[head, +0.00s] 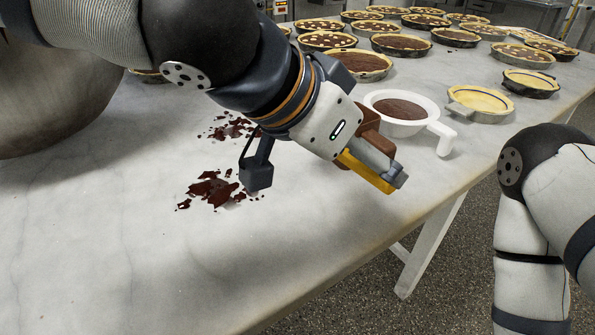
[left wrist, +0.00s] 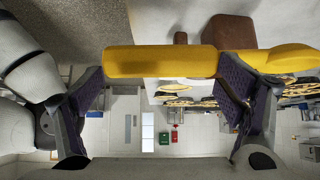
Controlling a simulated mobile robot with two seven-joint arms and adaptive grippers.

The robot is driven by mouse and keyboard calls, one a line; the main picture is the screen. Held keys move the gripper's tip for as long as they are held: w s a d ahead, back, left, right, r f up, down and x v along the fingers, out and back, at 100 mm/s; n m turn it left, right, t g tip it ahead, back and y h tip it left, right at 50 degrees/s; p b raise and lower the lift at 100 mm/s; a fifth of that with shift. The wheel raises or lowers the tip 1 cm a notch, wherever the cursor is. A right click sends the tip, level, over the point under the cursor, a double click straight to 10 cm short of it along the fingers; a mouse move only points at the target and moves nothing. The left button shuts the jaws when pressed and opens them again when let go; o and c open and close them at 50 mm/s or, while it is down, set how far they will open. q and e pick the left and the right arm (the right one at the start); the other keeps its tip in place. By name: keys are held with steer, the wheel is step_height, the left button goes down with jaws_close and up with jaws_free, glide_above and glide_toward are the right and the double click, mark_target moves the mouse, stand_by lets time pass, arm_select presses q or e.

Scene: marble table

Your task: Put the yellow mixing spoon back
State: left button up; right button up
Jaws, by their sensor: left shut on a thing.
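The yellow mixing spoon (head: 366,172) is at my left gripper (head: 380,162), held above the marble table (head: 100,240) near its front edge. In the left wrist view the yellow spoon (left wrist: 160,62) lies crosswise at the fingertips and runs on past the right finger to the picture's right edge. My left gripper is shut on it. The gripper covers part of the spoon in the head view. My right gripper is not in view.
A white handled bowl of chocolate (head: 432,104) stands just beyond the gripper. A brown block-like thing (head: 369,119) shows beside the gripper. Several pies (head: 388,45) fill the table's back. Chocolate crumbs (head: 212,190) lie left. A large metal bowl (head: 55,95) is far left.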

arm_select(q)
steer(key=w+a+f, duration=0.1)
steer(key=a+f, duration=0.1)
steer(key=w+a+f+b, duration=0.1)
steer(key=w+a+f, duration=0.1)
steer(key=f, duration=0.1)
steer(key=w+a+f+b, duration=0.1)
steer(key=a+f, duration=0.1)
steer(key=shift+w+a+f, duration=0.15)
steer(key=shift+w+f, duration=0.05)
steer(key=shift+f, duration=0.2)
steer(key=shift+a+f, duration=0.15)
steer(key=shift+f, duration=1.05)
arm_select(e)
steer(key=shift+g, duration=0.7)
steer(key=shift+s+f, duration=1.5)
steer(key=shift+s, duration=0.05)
arm_select(q)
steer(key=shift+f, duration=0.1)
steer(key=o, duration=1.2)
